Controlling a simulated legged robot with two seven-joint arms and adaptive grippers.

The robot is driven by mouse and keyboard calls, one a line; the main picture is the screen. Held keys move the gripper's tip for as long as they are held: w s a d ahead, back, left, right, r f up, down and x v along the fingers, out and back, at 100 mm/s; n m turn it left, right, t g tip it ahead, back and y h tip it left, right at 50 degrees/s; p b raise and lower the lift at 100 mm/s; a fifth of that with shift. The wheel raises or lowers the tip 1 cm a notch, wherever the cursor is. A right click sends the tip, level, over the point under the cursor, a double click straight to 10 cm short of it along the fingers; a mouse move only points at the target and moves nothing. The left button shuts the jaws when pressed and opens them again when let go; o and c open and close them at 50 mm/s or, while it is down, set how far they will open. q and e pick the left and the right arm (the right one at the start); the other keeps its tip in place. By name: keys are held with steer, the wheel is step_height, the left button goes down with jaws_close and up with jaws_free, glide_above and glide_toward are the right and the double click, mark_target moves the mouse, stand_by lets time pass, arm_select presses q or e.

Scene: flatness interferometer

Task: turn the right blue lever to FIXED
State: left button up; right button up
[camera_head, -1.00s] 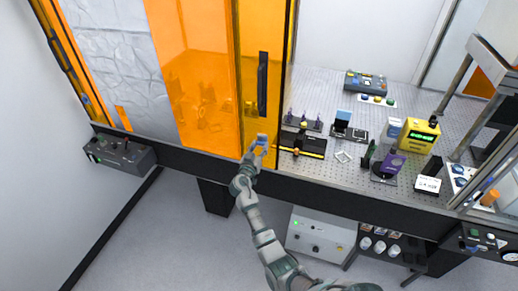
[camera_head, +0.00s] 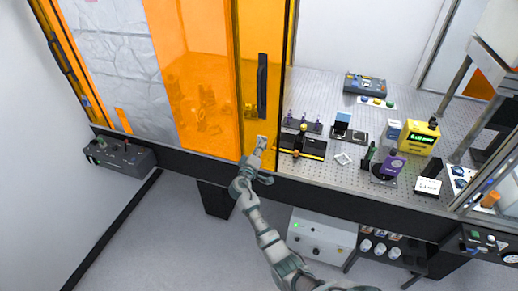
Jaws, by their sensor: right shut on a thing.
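My right gripper (camera_head: 260,146) is at the lower right corner of the orange enclosure panel, at the front edge of the bench. It is shut on the right blue lever, which its fingers now hide, so I cannot read the lever's position or any FIXED mark. A small blue piece (camera_head: 86,101) shows on the enclosure's far left frame. My left gripper is out of view.
The orange sliding panel (camera_head: 205,85) with a black handle (camera_head: 263,85) stands just above the gripper. A black stage (camera_head: 302,146) and a yellow meter (camera_head: 419,137) are on the perforated bench (camera_head: 340,185). A white control box (camera_head: 320,236) is below.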

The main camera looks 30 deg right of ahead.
steer(key=n+p, duration=0.1)
steer(key=n, duration=0.3)
steer(key=shift+n+p, duration=0.4)
steer(key=shift+f, duration=0.1)
stand_by(0.3)
steer(key=o, duration=1)
steer(key=shift+o, duration=0.7)
steer(key=shift+w+d, duration=0.1)
steer(key=shift+w, duration=0.05)
steer(key=v, duration=1.2)
